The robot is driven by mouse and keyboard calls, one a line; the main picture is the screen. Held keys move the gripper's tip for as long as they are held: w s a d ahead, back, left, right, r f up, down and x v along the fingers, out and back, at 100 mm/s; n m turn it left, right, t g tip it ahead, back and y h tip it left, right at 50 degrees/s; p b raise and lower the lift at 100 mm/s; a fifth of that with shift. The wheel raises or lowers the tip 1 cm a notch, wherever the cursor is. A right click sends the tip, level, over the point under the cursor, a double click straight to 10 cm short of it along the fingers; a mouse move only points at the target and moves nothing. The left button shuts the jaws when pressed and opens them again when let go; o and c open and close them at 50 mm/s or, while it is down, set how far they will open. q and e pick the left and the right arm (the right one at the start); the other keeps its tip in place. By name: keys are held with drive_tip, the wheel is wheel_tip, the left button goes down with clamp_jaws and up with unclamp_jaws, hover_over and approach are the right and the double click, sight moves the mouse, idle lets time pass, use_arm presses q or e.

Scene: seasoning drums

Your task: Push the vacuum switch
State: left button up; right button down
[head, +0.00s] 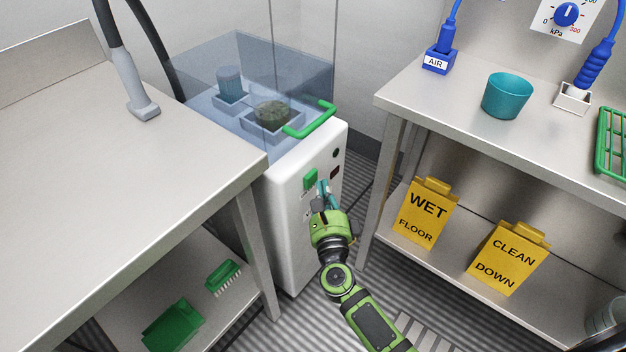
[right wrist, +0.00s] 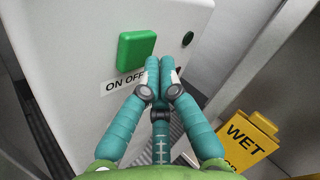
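The vacuum switch is a green rectangular button (head: 310,179) on the front panel of a white machine (head: 292,232). In the right wrist view the green button (right wrist: 136,49) sits above an "ON OFF" label (right wrist: 122,82). My right gripper (head: 322,188) is in front of the panel, its teal fingers just right of and below the button. In the right wrist view the gripper's fingertips (right wrist: 160,70) are together with nothing between them, and they cover the label's right end. I cannot tell whether they touch the panel. My left gripper is not in view.
The machine's clear lid has a green handle (head: 311,120). A steel table (head: 130,190) stands close on the left. A steel bench (head: 455,97) stands on the right, with yellow signs (head: 428,212) on its lower shelf. A dark round knob (right wrist: 188,38) is right of the button.

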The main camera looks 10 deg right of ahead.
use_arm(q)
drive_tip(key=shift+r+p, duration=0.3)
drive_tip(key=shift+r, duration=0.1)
use_arm(e)
drive_tip(key=shift+s+d, duration=0.85)
drive_tip(key=shift+s, duration=0.2)
drive_tip(key=shift+s+d, duration=0.8)
drive_tip(key=shift+s, duration=0.25)
